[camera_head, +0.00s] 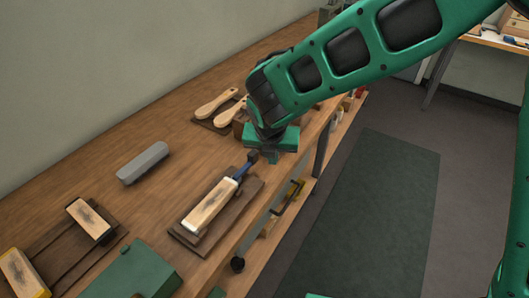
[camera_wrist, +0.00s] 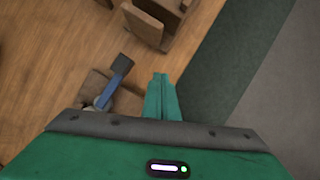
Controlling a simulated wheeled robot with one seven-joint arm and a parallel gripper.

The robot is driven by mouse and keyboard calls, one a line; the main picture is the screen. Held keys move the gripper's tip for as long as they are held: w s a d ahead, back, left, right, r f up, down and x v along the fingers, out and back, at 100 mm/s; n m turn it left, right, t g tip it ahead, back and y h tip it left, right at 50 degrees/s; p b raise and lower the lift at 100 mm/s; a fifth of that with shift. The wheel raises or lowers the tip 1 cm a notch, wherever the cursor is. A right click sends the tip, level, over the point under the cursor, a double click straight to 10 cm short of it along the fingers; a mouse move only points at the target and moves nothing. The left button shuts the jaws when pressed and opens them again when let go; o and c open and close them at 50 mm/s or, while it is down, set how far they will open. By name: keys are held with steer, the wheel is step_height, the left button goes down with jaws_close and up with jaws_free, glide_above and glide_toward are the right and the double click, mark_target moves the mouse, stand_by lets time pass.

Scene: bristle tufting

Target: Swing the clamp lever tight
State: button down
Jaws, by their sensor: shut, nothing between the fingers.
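The clamp lever (camera_head: 244,169) is a blue bar with a black end knob. It stands at the far end of a dark wooden fixture (camera_head: 250,190) that carries a pale wooden brush block (camera_head: 212,205). In the wrist view the lever (camera_wrist: 113,84) points up and slightly right, with its knob (camera_wrist: 122,64) uppermost. My gripper (camera_head: 274,157) is shut and empty, close to the right of the knob in the head view. In the wrist view my gripper's fingers (camera_wrist: 161,82) are together, to the right of the lever with a visible gap. My gripper partly hides the lever's base there.
Wooden-handled pieces (camera_head: 215,102) lie behind on a dark board. A grey block (camera_head: 143,163) is on the bench to the left. More brush blocks (camera_head: 90,219) and a green box (camera_head: 130,274) are at the front left. The bench edge is just right of the fixture, with floor beyond.

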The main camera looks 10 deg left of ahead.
steer(key=s+d+r, duration=0.1)
steer(key=d+r, duration=0.2)
steer(key=r, duration=0.6)
steer(key=shift+s+d+r, duration=0.15)
steer(key=shift+d, duration=0.1)
steer(key=w+d+r+m+g+h, duration=0.1)
steer(key=d+m, duration=0.6)
steer(key=d, duration=0.5)
steer(key=w+d+r+m+h, duration=0.1)
steer(key=d+r+m, duration=0.1)
steer(key=d+m, duration=0.7)
steer(key=s+d+m+g, duration=0.1)
steer(key=s+d+m, duration=0.35)
steer(key=d, duration=0.45)
steer(key=s+d+m+g, duration=0.1)
steer(key=s+d+m, duration=0.3)
steer(key=d, duration=0.5)
steer(key=s+d+m+y, duration=0.1)
steer(key=s+d+m, duration=0.3)
steer(key=s+m, duration=0.4)
steer(key=s+d+f+m+g, duration=0.1)
steer(key=s+d+m, duration=0.3)
steer(key=s+m, duration=0.4)
steer(key=m, duration=0.2)
steer(key=shift+d+f+m+y, duration=0.2)
steer(key=shift+d+m+y, duration=0.15)
steer(key=shift+d+y, duration=0.05)
